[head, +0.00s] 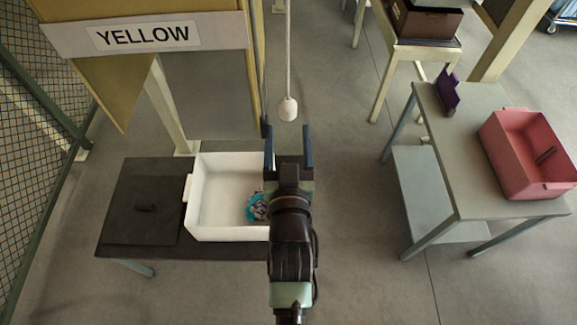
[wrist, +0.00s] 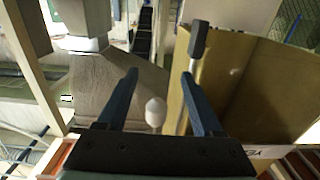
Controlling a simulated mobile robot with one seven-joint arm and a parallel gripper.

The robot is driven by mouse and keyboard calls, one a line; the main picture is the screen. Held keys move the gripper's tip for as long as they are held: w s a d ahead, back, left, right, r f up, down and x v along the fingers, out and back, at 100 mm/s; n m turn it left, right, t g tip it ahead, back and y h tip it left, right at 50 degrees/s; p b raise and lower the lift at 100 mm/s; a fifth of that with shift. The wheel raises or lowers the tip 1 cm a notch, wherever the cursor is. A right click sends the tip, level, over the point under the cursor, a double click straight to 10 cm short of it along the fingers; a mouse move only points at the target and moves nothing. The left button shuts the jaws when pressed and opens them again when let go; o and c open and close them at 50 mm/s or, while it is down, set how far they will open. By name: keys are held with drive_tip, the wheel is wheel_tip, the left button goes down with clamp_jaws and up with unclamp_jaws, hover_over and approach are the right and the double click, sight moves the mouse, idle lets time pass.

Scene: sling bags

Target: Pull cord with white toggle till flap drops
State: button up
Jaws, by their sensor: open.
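A white toggle (head: 288,108) hangs on a pale cord (head: 288,50) in front of the yellow chute (head: 90,80). In the head view my gripper (head: 288,136) is open, with its fingertips just below the toggle in the picture. In the wrist view the toggle (wrist: 155,112) shows in the gap between the two open fingers (wrist: 160,73); neither finger is closed on it. How deep it sits between them is hard to tell. A grey panel (head: 210,95), possibly the flap, hangs at the chute under the sign reading YELLOW (head: 143,35).
A rod with a dark end (wrist: 200,40) stands close beside one finger. Below are a white bin (head: 215,233) holding a teal-and-grey bundle (head: 257,206), and a black lid (head: 143,208) on a dark table. A grey table (head: 460,170) with a red bin (head: 530,155) stands right.

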drive_tip(key=s+b, duration=0.1)
drive_tip(key=s, duration=0.7)
idle(0.4)
drive_tip(key=w+r+t, duration=0.2)
drive_tip(key=w+r, duration=0.1)
drive_tip(key=r, duration=1)
drive_tip(key=w+r+t, duration=0.2)
drive_tip(key=r+t, duration=0.1)
drive_tip(key=r, duration=1.1)
drive_tip(key=s+r+t, duration=0.2)
drive_tip(key=s+r, duration=0.2)
drive_tip(key=r, duration=0.6)
drive_tip(key=s+r+t, duration=0.2)
drive_tip(key=s+r, duration=0.3)
drive_tip(key=r, duration=0.6)
drive_tip(key=shift+a+r, duration=0.25)
